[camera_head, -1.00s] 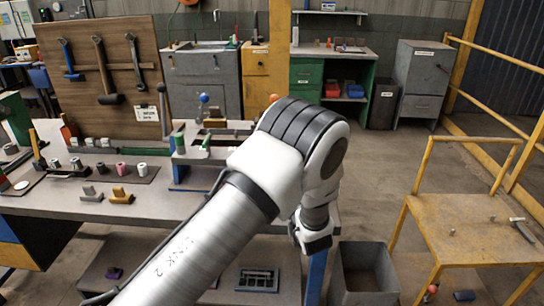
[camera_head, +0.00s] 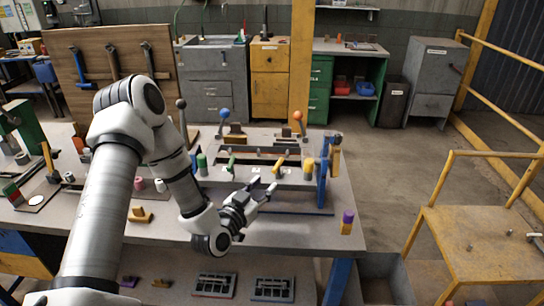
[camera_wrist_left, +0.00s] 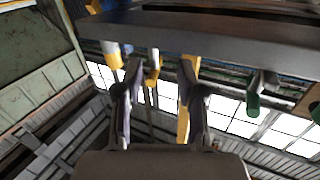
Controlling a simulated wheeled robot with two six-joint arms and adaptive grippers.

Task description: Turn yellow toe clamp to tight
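The yellow toe clamp's handle (camera_head: 279,166) shows in the head view on the front of the grey fixture (camera_head: 255,172), right of the green handle (camera_head: 231,160). My left gripper (camera_head: 265,184) is in front of and slightly below the yellow handle, apart from it. In the left wrist view the gripper (camera_wrist_left: 158,88) is open, with its two fingers spread and nothing held. The yellow handle (camera_wrist_left: 154,70) appears between and beyond the fingers there, and the green handle (camera_wrist_left: 253,104) is to the right. My right gripper is in neither view.
A yellow cylinder (camera_head: 308,167) and a blue upright (camera_head: 323,180) stand just right of the yellow handle. Levers with a blue ball (camera_head: 224,113) and an orange ball (camera_head: 297,115) rise behind. A purple-topped yellow block (camera_head: 347,221) is at the bench's right end.

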